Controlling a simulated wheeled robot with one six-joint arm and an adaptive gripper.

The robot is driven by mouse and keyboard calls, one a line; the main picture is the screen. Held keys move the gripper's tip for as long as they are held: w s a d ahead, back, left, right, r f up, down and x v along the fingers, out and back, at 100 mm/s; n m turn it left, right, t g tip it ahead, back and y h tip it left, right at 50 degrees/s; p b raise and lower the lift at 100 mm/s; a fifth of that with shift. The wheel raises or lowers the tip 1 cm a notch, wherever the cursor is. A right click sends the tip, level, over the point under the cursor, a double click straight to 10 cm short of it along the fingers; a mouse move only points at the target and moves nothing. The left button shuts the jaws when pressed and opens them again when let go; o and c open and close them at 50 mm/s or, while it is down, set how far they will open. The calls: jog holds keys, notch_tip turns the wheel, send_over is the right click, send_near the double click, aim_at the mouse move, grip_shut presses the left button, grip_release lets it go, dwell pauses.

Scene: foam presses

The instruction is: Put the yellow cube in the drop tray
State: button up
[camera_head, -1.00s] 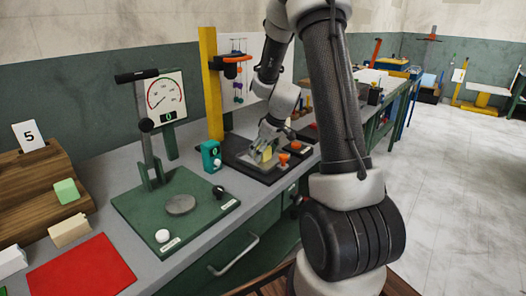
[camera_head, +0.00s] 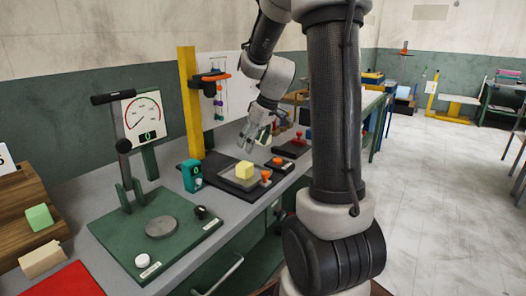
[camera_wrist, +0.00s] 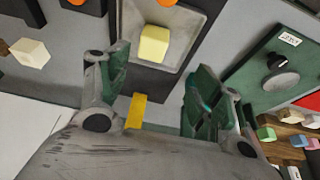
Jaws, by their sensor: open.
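The yellow cube (camera_head: 245,170) rests on a shallow grey square tray (camera_head: 231,179) set in a dark board on the bench. I cannot read a label that marks this as the drop tray. My gripper (camera_head: 258,140) is open and empty, above and beyond the cube, apart from it. In the wrist view the cube (camera_wrist: 154,43) sits past the spread fingers of my gripper (camera_wrist: 162,66), with the grey tray (camera_wrist: 178,58) around it.
A teal counter box (camera_head: 192,176) and a yellow post (camera_head: 190,105) stand left of the dark board. Orange knobs (camera_head: 266,175) are close right of the cube. A green press base (camera_head: 180,215) with a lever and gauge is nearer left. A red stamp-like piece stands farther back.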

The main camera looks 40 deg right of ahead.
jog(key=s+a+r+m, duration=0.1)
jog(key=s+a+r, duration=0.25)
jog(key=s, duration=0.25)
jog(key=s+a+r, duration=0.3)
jog(key=s+r, duration=0.1)
jog(key=s, duration=0.1)
jog(key=s+a+m+h, duration=0.1)
jog(key=s+m, duration=0.1)
jog(key=s, duration=1.2)
jog(key=shift+s+a+r+m, duration=0.15)
jog(key=shift+s+m, duration=0.1)
jog(key=shift+m, duration=0.15)
